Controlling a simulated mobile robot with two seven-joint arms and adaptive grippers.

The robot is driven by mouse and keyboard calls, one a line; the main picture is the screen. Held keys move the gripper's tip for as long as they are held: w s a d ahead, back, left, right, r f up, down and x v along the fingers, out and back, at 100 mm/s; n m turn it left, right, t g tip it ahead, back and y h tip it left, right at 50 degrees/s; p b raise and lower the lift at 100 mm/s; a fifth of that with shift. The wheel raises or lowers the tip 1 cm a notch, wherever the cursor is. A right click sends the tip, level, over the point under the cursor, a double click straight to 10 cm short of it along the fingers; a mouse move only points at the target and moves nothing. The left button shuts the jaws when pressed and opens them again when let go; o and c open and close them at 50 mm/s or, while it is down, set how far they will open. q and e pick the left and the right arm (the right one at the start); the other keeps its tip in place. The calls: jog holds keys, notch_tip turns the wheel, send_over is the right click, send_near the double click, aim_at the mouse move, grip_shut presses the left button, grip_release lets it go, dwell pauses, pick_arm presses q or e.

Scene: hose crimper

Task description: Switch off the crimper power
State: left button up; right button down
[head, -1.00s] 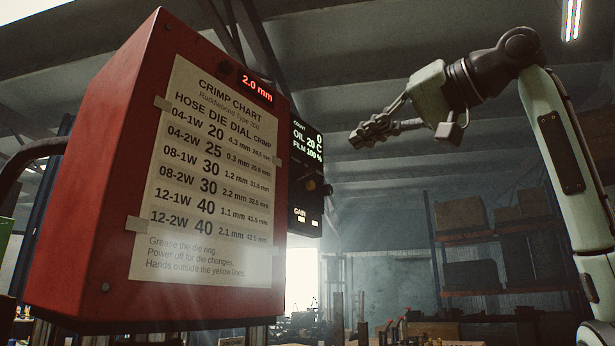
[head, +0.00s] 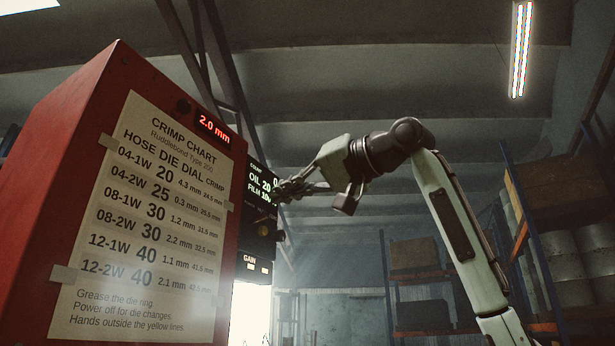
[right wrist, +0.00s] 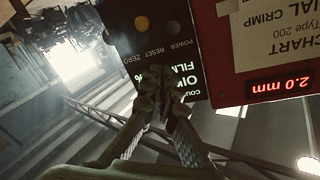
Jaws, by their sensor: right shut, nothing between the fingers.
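The crimper is a red housing (head: 205,300) at the left of the head view, with its red readout (head: 214,129) lit at "2.0 mm". Its black control panel (head: 257,262) stands at the housing's right side, with lit "OIL" and "FILM" text. In the right wrist view the panel (right wrist: 120,30) appears upside down, with POWER, RESET and ZERO labels and an amber round control (right wrist: 141,24). My right gripper (head: 283,190) is shut and empty at the panel's right edge, covering part of the display. Its fingertips (right wrist: 153,92) overlap the display; contact is unclear. My left gripper is out of view.
A paper crimp chart (head: 150,215) is taped to the red housing. Shelving with boxes (head: 413,255) stands in the background at right. Open air lies to the right of the panel, around my right arm.

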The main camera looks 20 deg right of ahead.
aim_at(257, 219)
jog(key=shift+x, duration=0.85)
jog(key=s+f, duration=0.2)
jog(key=shift+s+a+f, duration=0.15)
jog(key=shift+a+f, duration=0.15)
jog(key=shift+f, duration=0.05)
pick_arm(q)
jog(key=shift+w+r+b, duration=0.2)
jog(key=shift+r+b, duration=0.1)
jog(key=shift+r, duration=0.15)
pick_arm(e)
jog(key=shift+s+a+f, duration=0.1)
jog(key=shift+a+f, duration=0.1)
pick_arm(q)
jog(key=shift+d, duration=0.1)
